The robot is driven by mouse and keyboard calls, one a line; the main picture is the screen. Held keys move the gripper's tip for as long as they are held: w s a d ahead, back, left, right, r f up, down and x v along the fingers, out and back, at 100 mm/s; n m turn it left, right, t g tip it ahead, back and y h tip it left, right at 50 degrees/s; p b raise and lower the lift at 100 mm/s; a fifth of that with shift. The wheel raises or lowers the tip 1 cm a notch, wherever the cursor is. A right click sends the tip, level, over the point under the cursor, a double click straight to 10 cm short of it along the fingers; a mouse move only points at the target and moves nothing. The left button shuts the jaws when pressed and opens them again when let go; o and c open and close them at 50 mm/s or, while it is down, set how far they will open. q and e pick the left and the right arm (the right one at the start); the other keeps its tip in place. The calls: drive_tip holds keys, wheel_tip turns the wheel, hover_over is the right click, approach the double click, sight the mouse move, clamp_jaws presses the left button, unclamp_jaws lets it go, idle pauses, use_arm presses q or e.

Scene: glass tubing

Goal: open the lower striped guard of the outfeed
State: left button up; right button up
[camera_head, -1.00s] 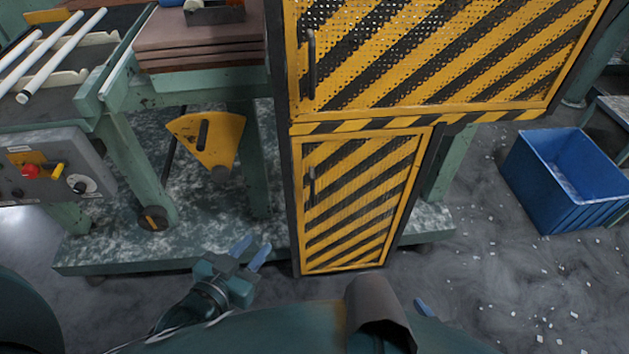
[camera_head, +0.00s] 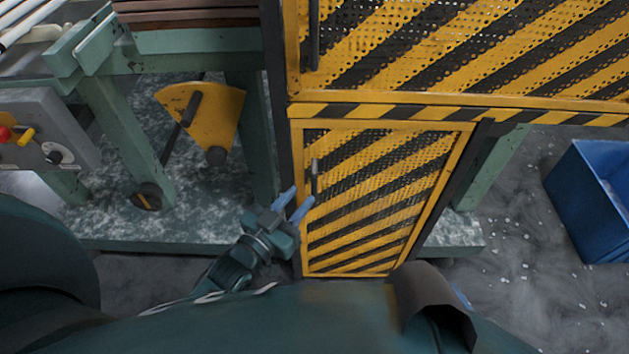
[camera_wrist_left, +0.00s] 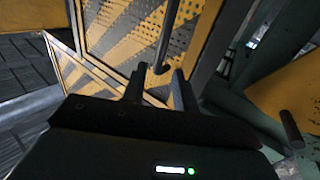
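The lower striped guard (camera_head: 375,215) is a yellow-and-black mesh door, which looks shut in its frame. Its dark upright handle (camera_head: 314,180) is near its upper left edge. My left gripper (camera_head: 295,203) is open, its blue fingertips just left of and below the handle in the head view. In the left wrist view, the two dark fingers (camera_wrist_left: 159,88) stand apart, and the lower end of a dark handle bar (camera_wrist_left: 167,38) shows just ahead between them; I see no contact. Of my right gripper, only a blue fingertip (camera_head: 461,297) shows behind a grey part.
The larger upper striped guard (camera_head: 460,50) sits directly above. A yellow quadrant plate with a lever (camera_head: 215,120) hangs on the left. A control box (camera_head: 45,130) is at far left. A blue bin (camera_head: 590,210) stands right on the littered floor.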

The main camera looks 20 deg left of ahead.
sight(312, 184)
use_arm(q)
drive_tip(key=x, duration=0.6)
drive_tip(key=shift+w, duration=0.2)
clamp_jaws()
